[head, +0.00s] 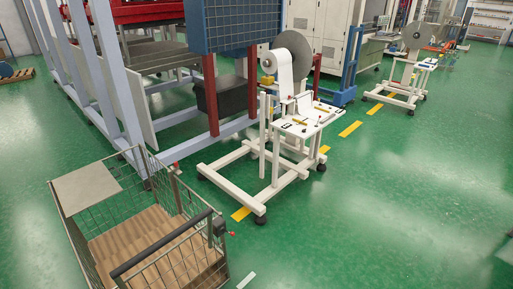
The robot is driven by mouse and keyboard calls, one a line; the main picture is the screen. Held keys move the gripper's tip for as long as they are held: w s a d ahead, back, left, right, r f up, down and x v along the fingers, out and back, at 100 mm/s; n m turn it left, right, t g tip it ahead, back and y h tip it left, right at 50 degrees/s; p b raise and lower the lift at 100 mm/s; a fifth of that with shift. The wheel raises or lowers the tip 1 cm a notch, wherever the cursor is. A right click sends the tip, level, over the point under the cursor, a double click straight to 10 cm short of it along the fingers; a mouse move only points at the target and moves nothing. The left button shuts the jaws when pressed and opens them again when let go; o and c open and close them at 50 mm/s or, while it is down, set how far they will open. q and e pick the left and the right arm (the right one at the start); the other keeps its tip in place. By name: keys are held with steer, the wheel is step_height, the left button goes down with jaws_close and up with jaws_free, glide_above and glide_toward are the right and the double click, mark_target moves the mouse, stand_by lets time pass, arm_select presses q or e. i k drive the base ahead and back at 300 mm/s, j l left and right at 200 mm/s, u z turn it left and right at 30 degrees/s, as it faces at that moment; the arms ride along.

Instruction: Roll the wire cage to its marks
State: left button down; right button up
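The wire cage (178,196) stands at the lower left of the head view, with its near part cut off by the bottom edge. It has thin metal mesh sides, a dark padded bar (160,245) along its near top edge and a flat beige panel (87,189) at its left. Brown ribbed material lies inside it. Its wheels are not visible. A short white strip (246,280) lies on the green floor to the right of the cage, and may be a floor mark. Neither of my grippers is in view.
A white wheeled stand (318,117) with a large grey reel is right of and beyond the cage. A blue-and-red machine frame (212,95) stands behind. Yellow dashes (350,129) run along the floor. A second white stand (405,80) is farther off. The right floor is clear.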

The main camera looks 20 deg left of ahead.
mark_target(153, 248)
steer(key=u, duration=2)
